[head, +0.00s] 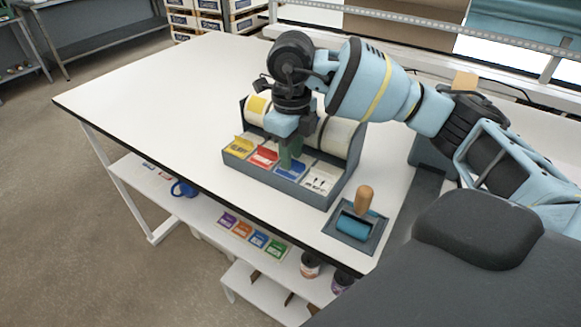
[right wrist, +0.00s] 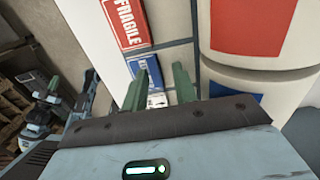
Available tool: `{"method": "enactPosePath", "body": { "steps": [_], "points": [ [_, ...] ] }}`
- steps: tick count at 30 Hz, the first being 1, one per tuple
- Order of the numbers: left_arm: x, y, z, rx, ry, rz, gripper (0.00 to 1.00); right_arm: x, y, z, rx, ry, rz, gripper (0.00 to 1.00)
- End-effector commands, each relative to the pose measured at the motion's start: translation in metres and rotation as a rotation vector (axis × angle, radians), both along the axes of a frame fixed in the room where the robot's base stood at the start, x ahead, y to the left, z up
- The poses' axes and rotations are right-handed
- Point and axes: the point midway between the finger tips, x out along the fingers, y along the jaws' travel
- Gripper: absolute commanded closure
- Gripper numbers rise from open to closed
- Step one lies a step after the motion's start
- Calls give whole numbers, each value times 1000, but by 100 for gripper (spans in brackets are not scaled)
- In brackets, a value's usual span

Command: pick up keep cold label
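A grey label holder (head: 285,184) stands on the white table, with yellow, red, blue and white label stacks in its front slots. The blue label stack (head: 290,169), which I take to be the keep cold labels, also shows in the right wrist view (right wrist: 146,68), its print too small to read. My right gripper (head: 290,158) points down at the blue slot, its green fingers partly hiding it. In the right wrist view its fingers (right wrist: 160,82) stand apart with nothing visible held between them; contact with the labels cannot be told. My left gripper is not in view.
Large label rolls (head: 335,136) stand behind the slots, close to my right gripper. A red FRAGILE label (right wrist: 124,20) lies beside the blue one. A roller with a wooden handle (head: 363,199) sits in a tray at right. The table's left part (head: 160,85) is clear.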

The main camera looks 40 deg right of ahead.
Motion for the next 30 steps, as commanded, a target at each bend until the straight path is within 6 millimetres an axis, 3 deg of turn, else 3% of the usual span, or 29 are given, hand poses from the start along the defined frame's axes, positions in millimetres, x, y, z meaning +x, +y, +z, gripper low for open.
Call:
{"method": "enactPosePath", "body": {
  "steps": [9, 15, 30],
  "points": [
    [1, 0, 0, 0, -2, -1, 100, 0, 0, -5, 0, 0, 0, 73],
    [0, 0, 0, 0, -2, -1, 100, 0, 0, -5, 0, 0, 0, 99],
    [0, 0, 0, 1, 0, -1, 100, 0, 0, -3, 0, -1, 0, 100]
  ]
}}
